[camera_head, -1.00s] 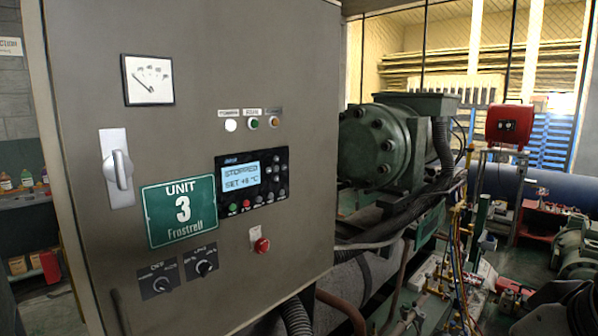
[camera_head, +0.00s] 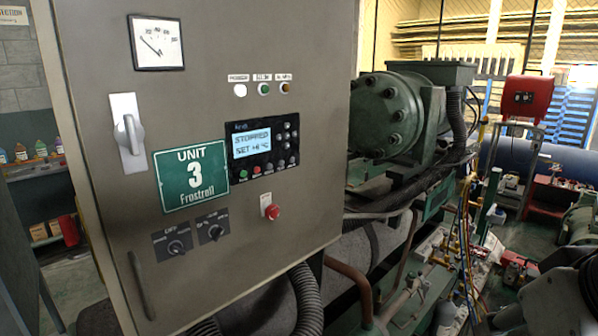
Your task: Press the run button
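A black controller panel (camera_head: 263,150) is set in the grey cabinet door. Its lit display (camera_head: 252,142) reads STOPPED and a SET temperature line. Below the display is a row of small buttons: a green button (camera_head: 243,174) at the left, which looks like the run button, then a red button (camera_head: 257,170) and several dark ones. Their labels are too small to read. Nothing touches or covers the panel. My gripper is not visible; a dark grey shape at the bottom right edge may be part of my arm.
The cabinet door (camera_head: 225,60) also bears a red knob (camera_head: 271,212), two rotary switches (camera_head: 212,227), a lever handle (camera_head: 129,132) and a green Unit 3 sign (camera_head: 191,175). A green compressor (camera_head: 400,115), pipes and hoses crowd the right. The space before the door looks clear.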

